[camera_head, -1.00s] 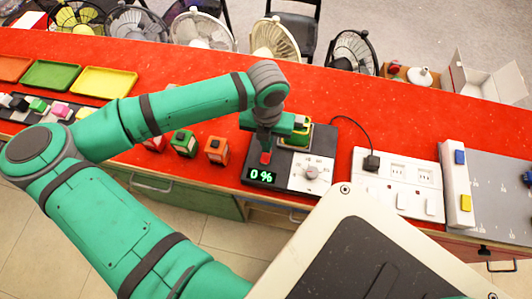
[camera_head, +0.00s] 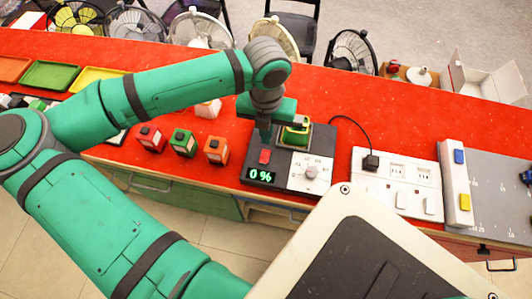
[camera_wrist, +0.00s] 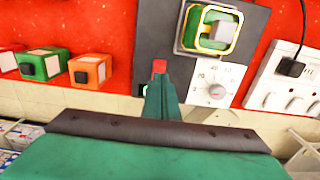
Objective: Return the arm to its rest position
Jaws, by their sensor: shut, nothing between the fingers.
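My green arm reaches across the red counter (camera_head: 405,110) in the head view. My gripper (camera_head: 266,143) points down over the dark control panel, just behind its red button (camera_head: 265,156). In the wrist view my gripper (camera_wrist: 160,80) shows as narrow green fingers closed together, with the red button (camera_wrist: 159,66) at their tip. I cannot tell whether they touch it. The panel's display (camera_head: 261,175) reads 0 %. A white dial plate (camera_head: 310,173) and a green block in a yellow-edged frame (camera_head: 296,132) are on the same panel.
Red (camera_head: 151,139), green (camera_head: 184,143) and orange (camera_head: 216,150) cubes stand left of the panel. A white socket strip (camera_head: 397,182) with a black plug (camera_head: 371,163) lies to its right. Coloured trays (camera_head: 51,75) are at far left. Several fans stand behind the counter.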

